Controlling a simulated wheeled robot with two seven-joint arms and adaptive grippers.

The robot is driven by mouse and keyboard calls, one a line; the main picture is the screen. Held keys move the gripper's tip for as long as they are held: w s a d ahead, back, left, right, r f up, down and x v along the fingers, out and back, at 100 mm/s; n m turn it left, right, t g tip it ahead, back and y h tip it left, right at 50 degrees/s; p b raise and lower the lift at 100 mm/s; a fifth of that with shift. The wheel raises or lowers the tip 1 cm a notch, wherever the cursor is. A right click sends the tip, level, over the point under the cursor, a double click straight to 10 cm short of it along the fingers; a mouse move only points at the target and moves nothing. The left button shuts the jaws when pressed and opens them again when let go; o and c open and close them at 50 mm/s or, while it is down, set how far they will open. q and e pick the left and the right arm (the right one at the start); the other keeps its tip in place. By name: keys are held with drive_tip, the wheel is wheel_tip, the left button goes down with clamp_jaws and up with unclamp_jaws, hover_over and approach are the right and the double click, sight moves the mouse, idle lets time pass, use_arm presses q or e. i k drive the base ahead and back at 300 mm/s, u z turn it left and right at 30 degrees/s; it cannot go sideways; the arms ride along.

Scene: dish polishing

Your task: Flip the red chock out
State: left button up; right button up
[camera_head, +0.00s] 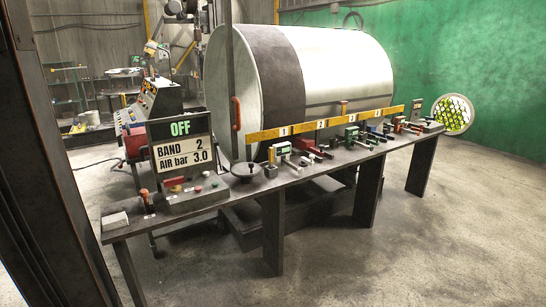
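No part is clearly recognisable as the red chock at this size. Small red parts show in several places: a red piece on the control box (190,196), a red handle (236,113) on the drum's end, and red pieces (308,145) among the fixtures along the bench. The large drum (345,65), white with a dark band, lies on its side behind the bench. Neither of my grippers is in view.
A long narrow dark bench (300,181) runs from lower left to right, with several small fixtures on it. A sign (181,142) reads OFF, BAND 2, AIR bar 3.0. A yellow numbered rail (350,119) runs above. The floor (400,250) in front is clear.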

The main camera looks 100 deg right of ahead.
sight(302, 142)
drive_tip(key=z, duration=3.4)
